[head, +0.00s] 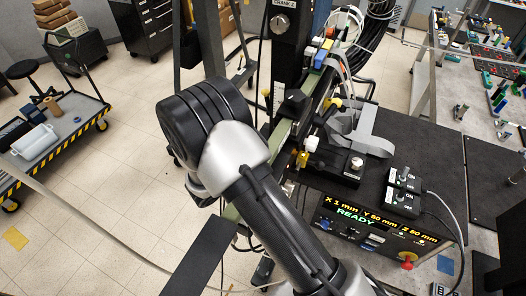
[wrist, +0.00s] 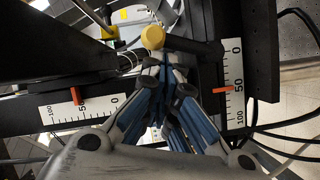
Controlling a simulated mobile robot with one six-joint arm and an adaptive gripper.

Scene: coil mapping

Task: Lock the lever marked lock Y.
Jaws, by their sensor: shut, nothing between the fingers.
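No lettering reading lock Y is legible in either view, so I cannot tell for certain which lever it is. In the wrist view a round yellow knob (wrist: 152,37) is close to the tips of my gripper (wrist: 165,62), with a black bar (wrist: 195,46) beside it. My gripper is shut and empty; I cannot tell whether it touches the knob or bar. In the head view my arm hides the gripper. The control box display (head: 370,222) reads X 1 mm, Y 50 mm, Z 50 mm, READY.
Two white scales with red pointers, left (wrist: 80,97) and right (wrist: 233,85), flank my gripper. A trolley (head: 60,135) stands left; floor between is clear.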

